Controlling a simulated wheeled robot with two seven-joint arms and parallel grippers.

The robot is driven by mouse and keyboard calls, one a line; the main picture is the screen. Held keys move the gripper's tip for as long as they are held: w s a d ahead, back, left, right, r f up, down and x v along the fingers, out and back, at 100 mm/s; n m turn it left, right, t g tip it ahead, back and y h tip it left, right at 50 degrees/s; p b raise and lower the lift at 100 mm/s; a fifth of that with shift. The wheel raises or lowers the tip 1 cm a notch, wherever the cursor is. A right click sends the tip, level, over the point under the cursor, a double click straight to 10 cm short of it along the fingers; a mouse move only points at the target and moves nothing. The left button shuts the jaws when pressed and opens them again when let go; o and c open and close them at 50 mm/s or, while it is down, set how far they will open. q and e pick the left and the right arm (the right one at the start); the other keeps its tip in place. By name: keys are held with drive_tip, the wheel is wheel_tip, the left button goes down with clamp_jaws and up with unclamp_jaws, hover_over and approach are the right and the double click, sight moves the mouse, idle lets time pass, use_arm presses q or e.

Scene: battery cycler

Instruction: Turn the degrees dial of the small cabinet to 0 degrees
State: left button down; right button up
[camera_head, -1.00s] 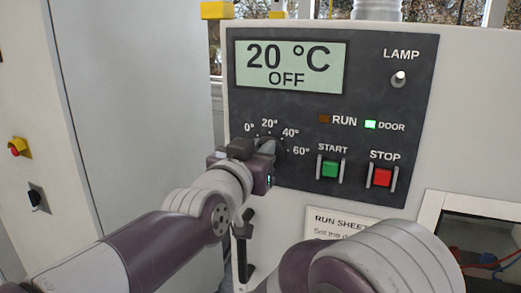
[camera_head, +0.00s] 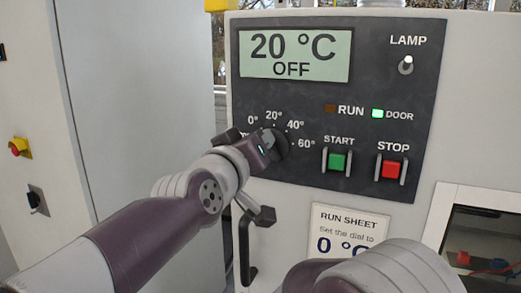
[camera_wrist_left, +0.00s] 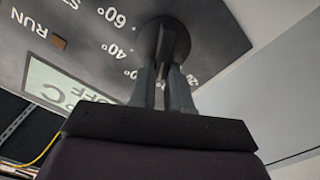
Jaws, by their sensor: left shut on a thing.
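The degrees dial (camera_head: 280,147) is a dark round knob on the cabinet's black control panel (camera_head: 300,112), below marks from 0° to 60°. My left gripper (camera_head: 270,144) is shut on the dial and partly covers it. In the left wrist view both fingers (camera_wrist_left: 163,82) of it close on the raised grip of the dial (camera_wrist_left: 165,42). The pointer's exact setting is hard to make out. The display (camera_head: 295,56) reads 20 °C and OFF. My right gripper is not in view.
The green START button (camera_head: 337,161) and red STOP button (camera_head: 391,169) sit right of the dial. The DOOR light (camera_head: 377,113) glows green. A run sheet (camera_head: 347,221) below says to set the dial to 0 °C. A black handle (camera_head: 245,245) is below my left wrist.

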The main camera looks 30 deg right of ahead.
use_arm(q)
drive_tip(key=shift+w+a+n, duration=0.1)
drive_tip(key=shift+n, duration=0.7)
drive_tip(key=c, duration=1.1)
unclamp_jaws()
drive_tip(key=shift+f+b, duration=0.1)
drive_tip(key=shift+b, duration=0.2)
drive_tip(key=b+v, duration=0.2)
drive_tip(key=v, duration=1)
drive_tip(key=shift+s+a, duration=0.25)
